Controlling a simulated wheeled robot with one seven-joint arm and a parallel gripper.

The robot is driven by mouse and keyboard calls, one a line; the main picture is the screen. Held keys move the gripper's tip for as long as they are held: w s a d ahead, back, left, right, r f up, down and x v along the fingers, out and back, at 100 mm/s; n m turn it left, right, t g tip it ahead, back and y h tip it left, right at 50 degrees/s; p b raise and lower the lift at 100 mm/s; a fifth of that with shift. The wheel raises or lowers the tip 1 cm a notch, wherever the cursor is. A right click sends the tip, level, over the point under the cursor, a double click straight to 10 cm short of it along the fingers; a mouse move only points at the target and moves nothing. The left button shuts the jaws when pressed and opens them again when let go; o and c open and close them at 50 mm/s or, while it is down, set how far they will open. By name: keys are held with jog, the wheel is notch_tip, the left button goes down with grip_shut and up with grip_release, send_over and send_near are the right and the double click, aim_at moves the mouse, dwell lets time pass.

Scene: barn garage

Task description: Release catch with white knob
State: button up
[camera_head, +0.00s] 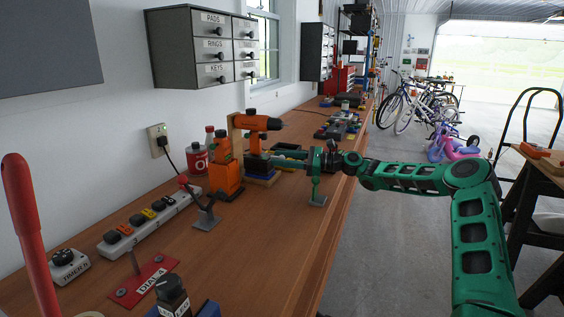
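I do not make out any catch with a white knob. On the wooden bench, a lever with a red knob (183,181) leans up from a grey base (205,220).
The bench (255,255) holds a power strip (150,222), an orange drill (258,123), a red can (197,160), a timer box (68,267), a red plate (145,283) and a tall red handle (28,230). Its front right part is clear. Drawers (170,50) hang above.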

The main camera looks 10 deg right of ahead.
grip_shut()
jog(key=shift+v, duration=0.9)
grip_release()
jog(key=shift+s, duration=0.15)
jog(key=v, duration=1)
jog(key=shift+s+d, duration=0.1)
jog(key=shift+d, duration=0.25)
